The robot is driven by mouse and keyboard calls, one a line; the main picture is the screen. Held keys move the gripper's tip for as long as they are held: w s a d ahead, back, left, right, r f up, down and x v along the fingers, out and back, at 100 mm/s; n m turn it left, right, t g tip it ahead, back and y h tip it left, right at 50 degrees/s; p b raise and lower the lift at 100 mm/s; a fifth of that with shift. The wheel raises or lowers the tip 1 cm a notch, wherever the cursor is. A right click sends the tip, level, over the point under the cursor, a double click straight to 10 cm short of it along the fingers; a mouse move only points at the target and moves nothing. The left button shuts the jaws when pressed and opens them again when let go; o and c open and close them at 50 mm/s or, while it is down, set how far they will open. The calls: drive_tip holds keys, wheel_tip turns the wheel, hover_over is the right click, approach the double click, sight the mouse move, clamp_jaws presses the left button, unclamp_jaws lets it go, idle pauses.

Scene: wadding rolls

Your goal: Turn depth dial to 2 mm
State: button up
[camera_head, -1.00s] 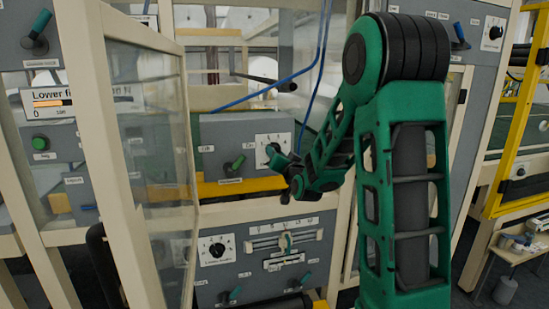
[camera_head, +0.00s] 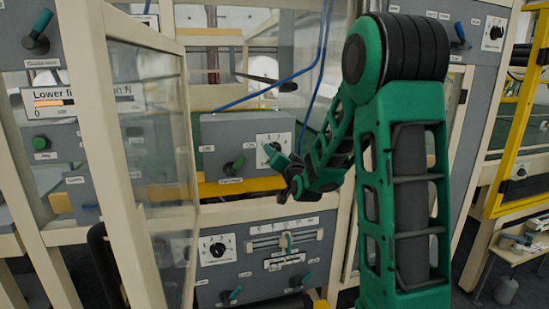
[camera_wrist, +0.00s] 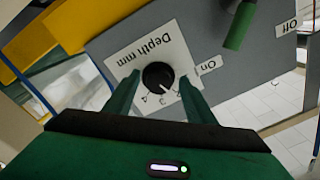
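The depth dial (camera_wrist: 158,76) is a round black knob on a white plate marked "Depth mm", upside down in the wrist view. Its white pointer mark points down and right in that view, toward small numbers too blurred to read surely. My gripper (camera_wrist: 159,79) has its two green fingers apart, one on each side of the knob, with a small gap visible at each side. In the head view my gripper (camera_head: 277,153) is at the white dial plate (camera_head: 283,142) on the grey control box (camera_head: 215,133), hiding most of the knob.
A green toggle lever (camera_wrist: 240,25) stands beside the dial between "On" and "Off" labels. A framed clear door (camera_head: 150,120) stands open at left. A lower panel (camera_head: 232,266) carries another dial (camera_head: 216,250) and a slider. Blue cables (camera_head: 318,70) hang above my gripper.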

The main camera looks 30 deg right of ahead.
drive_tip(key=v, duration=1)
idle(0.4)
drive_tip(key=shift+s+a, duration=0.2)
drive_tip(key=shift+s, duration=0.05)
idle(0.5)
